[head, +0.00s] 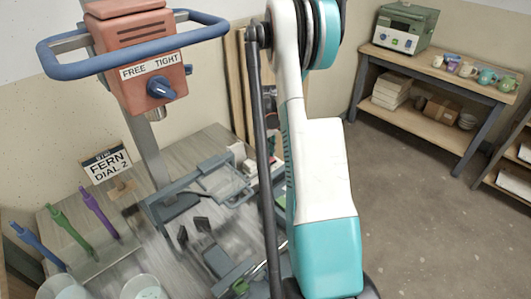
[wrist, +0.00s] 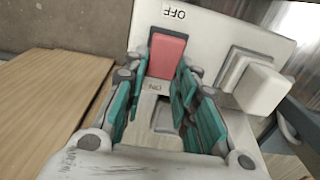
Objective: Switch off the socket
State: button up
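In the wrist view, a white socket plate (wrist: 220,38) fills the upper right. It carries a red rocker switch (wrist: 167,56), with the word OFF above it, upside down, and ON below it. I cannot tell which way the rocker is tilted. A white plug (wrist: 262,88) sticks out of the plate to the right of the switch. My gripper (wrist: 158,80) is open and empty, its teal-padded fingers to the left and right of the switch's lower end. I cannot tell whether they touch it. In the head view I cannot make out the socket.
In the wrist view, wooden boards (wrist: 45,85) lie at the left. In the head view, an orange mixer head (head: 135,50) with a blue handle stands over a bench, with a FERN DIAL 2 sign (head: 106,164). A shelf (head: 440,75) stands at the back right; the floor (head: 410,190) before it is clear.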

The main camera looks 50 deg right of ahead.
jog(key=shift+o, duration=0.2)
jog(key=shift+s+t, duration=0.35)
jog(key=shift+t, duration=0.55)
jog(key=shift+s+a+r+t+b, duration=0.15)
jog(key=shift+t+b, duration=0.35)
jog(key=shift+t, duration=0.7)
jog(key=o, duration=1)
jog(key=shift+o, duration=0.2)
jog(key=shift+r, duration=0.2)
jog(key=v, duration=1.1)
jog(key=shift+s+a+r, duration=0.15)
jog(key=shift+s+r, duration=0.05)
jog(key=shift+r, duration=0.1)
